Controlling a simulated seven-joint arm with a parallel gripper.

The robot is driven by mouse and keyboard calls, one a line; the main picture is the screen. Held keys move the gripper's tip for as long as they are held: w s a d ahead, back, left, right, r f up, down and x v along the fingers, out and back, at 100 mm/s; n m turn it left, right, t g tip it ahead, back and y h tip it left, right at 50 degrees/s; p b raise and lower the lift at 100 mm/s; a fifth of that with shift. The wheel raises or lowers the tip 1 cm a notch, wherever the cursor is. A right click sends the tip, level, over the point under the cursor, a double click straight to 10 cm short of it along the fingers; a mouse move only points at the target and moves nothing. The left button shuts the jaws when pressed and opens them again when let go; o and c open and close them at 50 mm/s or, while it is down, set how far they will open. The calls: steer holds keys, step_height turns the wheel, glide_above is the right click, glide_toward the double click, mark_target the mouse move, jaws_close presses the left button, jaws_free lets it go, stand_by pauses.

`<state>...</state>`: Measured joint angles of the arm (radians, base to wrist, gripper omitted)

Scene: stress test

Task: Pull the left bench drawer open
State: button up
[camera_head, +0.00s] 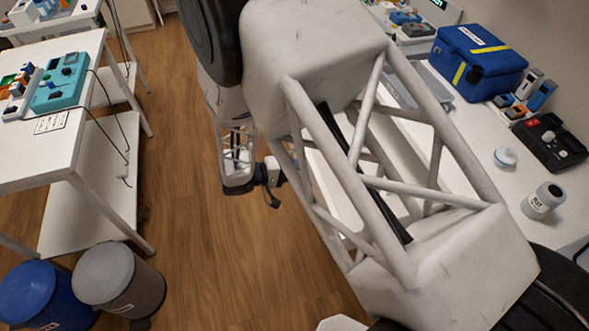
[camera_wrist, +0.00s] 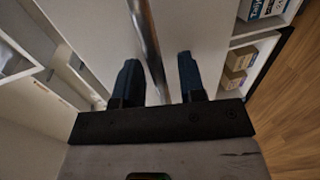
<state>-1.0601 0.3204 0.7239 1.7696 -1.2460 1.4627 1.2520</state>
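In the wrist view my gripper (camera_wrist: 158,70) is open, with its two dark fingers apart. A metal bar handle (camera_wrist: 146,35) runs between the fingers, and gaps show on both sides of it. A pale front panel (camera_wrist: 95,30) lies behind the handle. I cannot tell from this view whether it is the left drawer or how far it stands out. In the head view my gripper (camera_head: 268,172) is small and low beside the white bench (camera_head: 480,155). My arm hides much of the bench front and the handle there.
Open shelves with boxes (camera_wrist: 236,78) stand to the right in the wrist view. A white table (camera_head: 75,150) and two bins (camera_head: 118,280) stand left. Wooden floor (camera_head: 185,130) between is clear.

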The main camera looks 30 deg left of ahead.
steer(key=v, duration=0.7)
steer(key=shift+s+a, duration=0.25)
steer(key=shift+a, duration=0.05)
steer(key=shift+r, duration=0.1)
stand_by(0.5)
